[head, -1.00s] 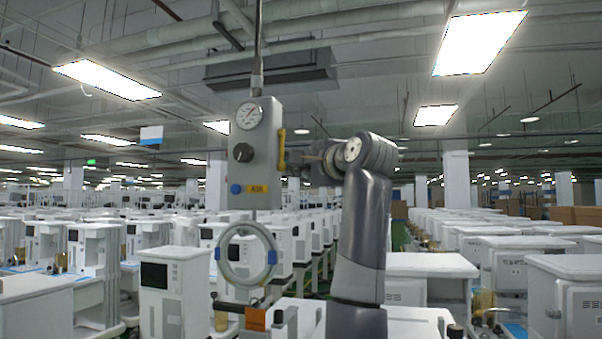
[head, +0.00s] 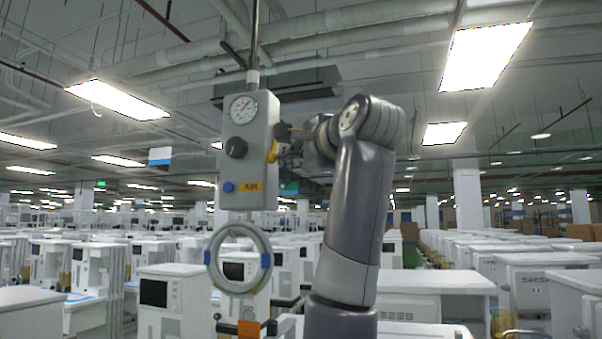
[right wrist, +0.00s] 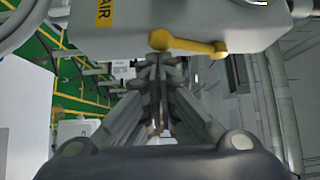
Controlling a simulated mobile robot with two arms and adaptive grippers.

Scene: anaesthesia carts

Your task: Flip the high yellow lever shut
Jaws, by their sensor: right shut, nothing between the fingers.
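The yellow lever (head: 272,152) is on the right side of a grey box (head: 249,165) with a gauge, a black knob and an AIR label. In the head view my right gripper (head: 283,133) is at that side, beside the lever, and hides part of it. In the right wrist view the lever (right wrist: 190,44) lies along the box's side, its round pivot end nearer the AIR label. My right gripper's fingers (right wrist: 158,62) are shut and empty, close to the pivot end; I cannot tell whether they touch. My left gripper is not in view.
The box hangs on a vertical pole (head: 254,45). Rows of white carts (head: 172,300) fill the floor behind. Room is free left of the box.

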